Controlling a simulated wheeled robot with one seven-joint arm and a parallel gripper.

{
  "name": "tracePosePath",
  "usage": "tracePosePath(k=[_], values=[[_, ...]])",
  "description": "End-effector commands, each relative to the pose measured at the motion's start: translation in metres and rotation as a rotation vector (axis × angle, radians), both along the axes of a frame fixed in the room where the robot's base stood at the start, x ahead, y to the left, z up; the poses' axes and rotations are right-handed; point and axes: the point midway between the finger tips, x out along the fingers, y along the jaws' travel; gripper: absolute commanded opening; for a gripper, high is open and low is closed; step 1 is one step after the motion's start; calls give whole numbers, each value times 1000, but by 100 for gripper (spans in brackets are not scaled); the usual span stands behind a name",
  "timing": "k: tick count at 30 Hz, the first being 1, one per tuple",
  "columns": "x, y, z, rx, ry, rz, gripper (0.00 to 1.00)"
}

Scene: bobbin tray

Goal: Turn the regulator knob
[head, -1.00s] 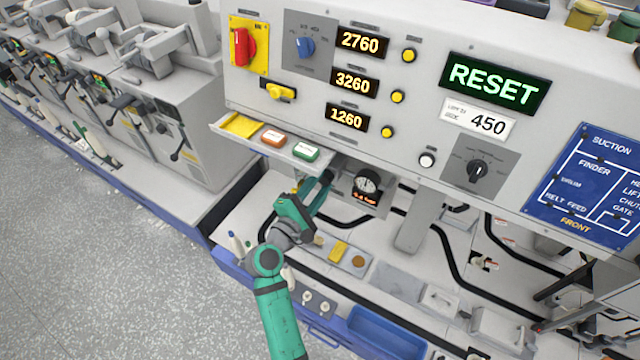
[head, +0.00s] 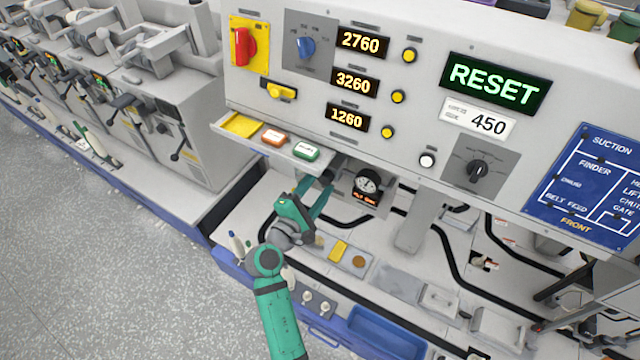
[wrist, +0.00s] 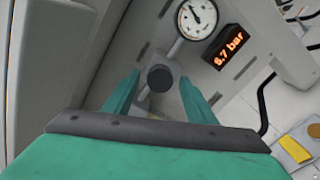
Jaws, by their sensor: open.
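The regulator knob (wrist: 159,78) is a dark round knob on a grey panel in the wrist view. It sits between the two spread fingers of my gripper (wrist: 158,88), a little beyond them or between their tips; I cannot tell the depth. No contact with the knob shows. A white round gauge (wrist: 197,18) and a display reading 6.7 bar (wrist: 229,46) are up and right of it. In the head view the gauge (head: 367,182) shows beside my gripper (head: 322,190), under the console. The knob is hidden there.
A small shelf with an orange and a green block (head: 306,152) juts out just above my gripper. Black cables (head: 445,250) run to the right. A yellow block (head: 338,250) and a blue tray (head: 385,330) are below. A grey wall stands left in the wrist view.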

Motion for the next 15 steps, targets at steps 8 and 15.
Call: tracePosePath(k=[8, 15], values=[[-23, 13, -1, 0, 1, 2, 51], [-62, 37, -1, 0, 2, 3, 51]])
